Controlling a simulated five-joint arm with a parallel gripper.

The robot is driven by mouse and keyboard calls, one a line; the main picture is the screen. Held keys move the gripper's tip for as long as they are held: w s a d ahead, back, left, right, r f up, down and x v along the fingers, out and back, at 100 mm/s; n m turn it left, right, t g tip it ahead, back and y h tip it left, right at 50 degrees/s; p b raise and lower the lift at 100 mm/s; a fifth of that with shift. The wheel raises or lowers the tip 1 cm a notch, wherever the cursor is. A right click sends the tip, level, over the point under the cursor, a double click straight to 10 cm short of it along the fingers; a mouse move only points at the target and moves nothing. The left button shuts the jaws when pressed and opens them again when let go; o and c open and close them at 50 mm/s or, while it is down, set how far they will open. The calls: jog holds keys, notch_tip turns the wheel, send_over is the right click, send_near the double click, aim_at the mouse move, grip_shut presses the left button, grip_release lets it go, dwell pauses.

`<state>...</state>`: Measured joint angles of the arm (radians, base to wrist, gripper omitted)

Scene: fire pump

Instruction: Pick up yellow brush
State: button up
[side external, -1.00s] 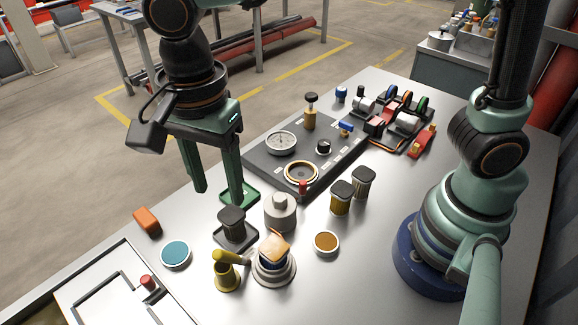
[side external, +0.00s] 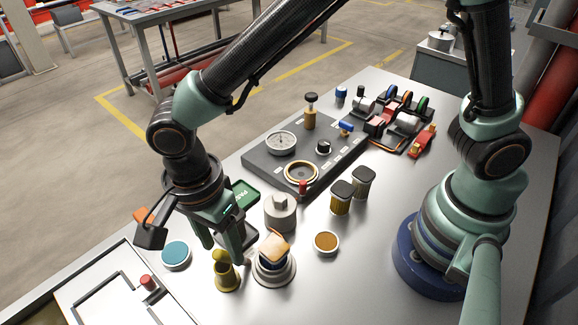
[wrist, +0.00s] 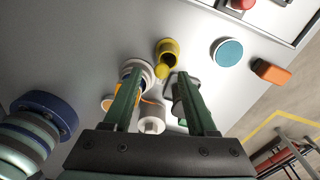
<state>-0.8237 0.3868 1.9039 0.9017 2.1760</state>
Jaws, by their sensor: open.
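The yellow brush (side external: 227,277) stands on the steel table near its front edge, left of a round white pot with an orange and blue top. In the wrist view the yellow brush (wrist: 167,52) lies just beyond my fingertips, near the middle. My gripper (side external: 224,250) is open and low, its fingers pointing down just behind the brush and partly overlapping its top in the side view. My gripper's two green fingers (wrist: 160,82) are apart in the wrist view, with no brush between them. Whether a finger touches the brush I cannot tell.
The white pot (side external: 273,270) is close on the right. A grey knobbed cylinder (side external: 280,211) stands behind. A teal-topped tin (side external: 176,255) lies left, an amber dish (side external: 326,242) right. The dark gauge panel (side external: 262,160) is farther back. A dark-lidded jar is mostly hidden by my gripper.

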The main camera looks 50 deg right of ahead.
jog(key=shift+f, duration=1.4)
grip_shut()
dwell(0.4)
